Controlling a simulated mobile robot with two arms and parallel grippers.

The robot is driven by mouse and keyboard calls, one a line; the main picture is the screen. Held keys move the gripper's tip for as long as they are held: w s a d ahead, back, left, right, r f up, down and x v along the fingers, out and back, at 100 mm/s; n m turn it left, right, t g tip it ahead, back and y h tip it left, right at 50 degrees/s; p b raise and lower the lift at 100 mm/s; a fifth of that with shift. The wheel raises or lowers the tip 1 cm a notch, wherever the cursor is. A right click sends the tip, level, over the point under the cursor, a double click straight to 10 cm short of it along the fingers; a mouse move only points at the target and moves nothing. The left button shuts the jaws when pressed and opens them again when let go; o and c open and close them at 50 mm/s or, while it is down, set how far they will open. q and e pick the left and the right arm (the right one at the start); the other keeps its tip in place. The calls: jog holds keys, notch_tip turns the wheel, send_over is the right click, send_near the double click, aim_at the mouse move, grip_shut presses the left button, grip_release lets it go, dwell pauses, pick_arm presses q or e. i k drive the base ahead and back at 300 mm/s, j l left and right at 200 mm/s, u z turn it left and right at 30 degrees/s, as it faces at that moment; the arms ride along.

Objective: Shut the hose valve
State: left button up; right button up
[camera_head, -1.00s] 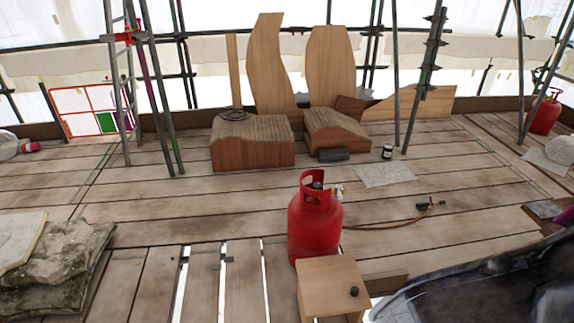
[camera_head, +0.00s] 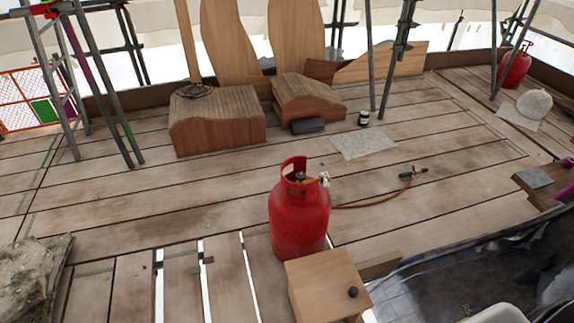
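A red gas bottle (camera_head: 299,222) stands upright on the plank deck near the middle of the view. A small metal valve (camera_head: 324,180) sits at its top, on the right side of the collar. A brown hose (camera_head: 372,201) runs from the bottle to the right along the planks. It ends at a torch-like fitting (camera_head: 413,173) with a dark handle and a small red part, lying on the deck. The valve's setting is too small to tell. Neither of my grippers shows in the view.
A wooden box with a dark knob (camera_head: 322,283) stands close in front of the bottle. Gaps open between planks at the front left. A dark sheet-lined area (camera_head: 440,270) fills the front right. Scaffold poles (camera_head: 95,85) stand at the left.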

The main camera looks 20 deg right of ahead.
aim_at(300, 176)
jog(key=i+j+z, duration=0.2)
jog(key=i+z, duration=0.25)
jog(key=i+j+z, duration=0.2)
jog(key=z, duration=0.2)
jog(key=j, duration=0.05)
